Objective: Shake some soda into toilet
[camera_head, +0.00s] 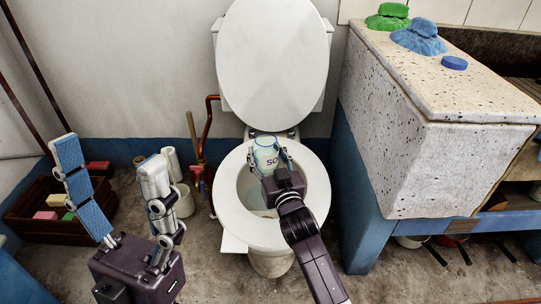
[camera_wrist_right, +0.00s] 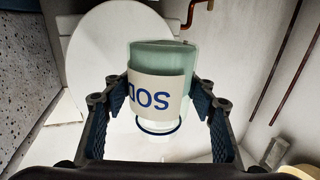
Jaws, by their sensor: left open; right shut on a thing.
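The toilet (camera_head: 234,212) stands against the back wall with its lid (camera_head: 274,60) raised and its seat ring down around the open bowl. My right gripper (camera_head: 273,165) is shut on a pale green soda container (camera_head: 265,152) with a white label and blue letters, held over the bowl. In the right wrist view the container (camera_wrist_right: 160,90) sits between both finger pads, its label partly readable. I cannot tell whether anything is coming out of it. My left gripper (camera_head: 112,180) is open and empty at the lower left, with its fingers pointing up.
A speckled stone washtrough (camera_head: 400,130) stands on the right, with a green cloth (camera_head: 388,17), a blue cloth (camera_head: 419,37) and a blue disc (camera_head: 454,62) on top. A dark crate (camera_head: 22,208) with sponges lies on the left floor. A white roll (camera_head: 171,163) stands left of the toilet.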

